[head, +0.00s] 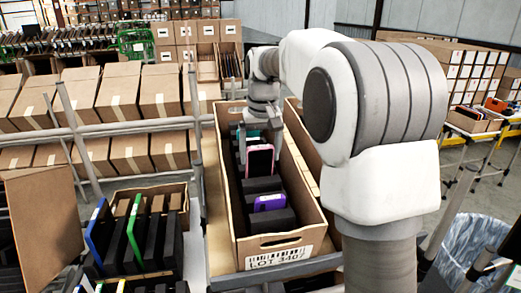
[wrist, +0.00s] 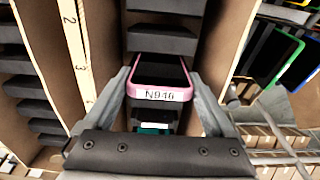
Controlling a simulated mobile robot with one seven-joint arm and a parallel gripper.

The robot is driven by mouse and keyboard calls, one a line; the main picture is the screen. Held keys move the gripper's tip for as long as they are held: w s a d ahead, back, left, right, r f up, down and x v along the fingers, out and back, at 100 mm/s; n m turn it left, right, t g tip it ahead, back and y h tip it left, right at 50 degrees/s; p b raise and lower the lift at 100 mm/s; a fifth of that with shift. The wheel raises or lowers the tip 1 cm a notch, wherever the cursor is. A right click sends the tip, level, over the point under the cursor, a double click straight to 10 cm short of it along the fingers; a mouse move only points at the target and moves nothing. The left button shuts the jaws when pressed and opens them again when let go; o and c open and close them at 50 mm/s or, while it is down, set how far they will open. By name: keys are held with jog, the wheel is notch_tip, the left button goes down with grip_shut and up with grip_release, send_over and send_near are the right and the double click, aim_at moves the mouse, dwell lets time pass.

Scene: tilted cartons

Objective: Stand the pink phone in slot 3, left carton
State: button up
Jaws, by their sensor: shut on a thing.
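The pink phone (head: 259,160) is upright, leaning slightly, with its dark screen towards the head camera. In the wrist view the pink phone (wrist: 160,78) shows its edge with the label N946. My gripper (head: 260,153) is shut on it, one finger at each side; the wrist view also shows my gripper (wrist: 160,86). The phone is over the row of dark dividers in the long carton (head: 308,208) marked LOT 3407. I cannot tell whether its lower edge is in a slot. Numbers 2 and 3 show on a wooden strip (wrist: 78,45) in the wrist view.
A purple phone (head: 271,202) sits nearer the carton's front. A teal item (wrist: 152,128) is just beside the pink phone. Another carton stands close on the right, partly behind my arm. A crate with green and blue phones (head: 98,232) is at left.

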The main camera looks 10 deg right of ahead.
jog(key=shift+w+f+b, duration=0.25)
jog(key=shift+f+b, duration=0.3)
jog(key=shift+f, duration=0.7)
jog(key=shift+w+f+b, duration=0.2)
jog(key=shift+f+b, duration=0.35)
jog(key=shift+f, duration=0.65)
jog(key=shift+f, duration=0.25)
jog(key=o, duration=0.9)
jog(key=shift+o, duration=0.2)
jog(key=s+r+p, duration=0.1)
jog(key=s+r, duration=0.2)
jog(key=r, duration=1.4)
jog(key=shift+r, duration=0.1)
notch_tip(320, 180, up, 7)
jog(key=p, duration=0.7)
send_over(259, 169)
jog(key=s, duration=0.4)
jog(key=shift+w+d, duration=0.15)
jog(key=shift+w, duration=0.1)
jog(key=shift+s, duration=0.1)
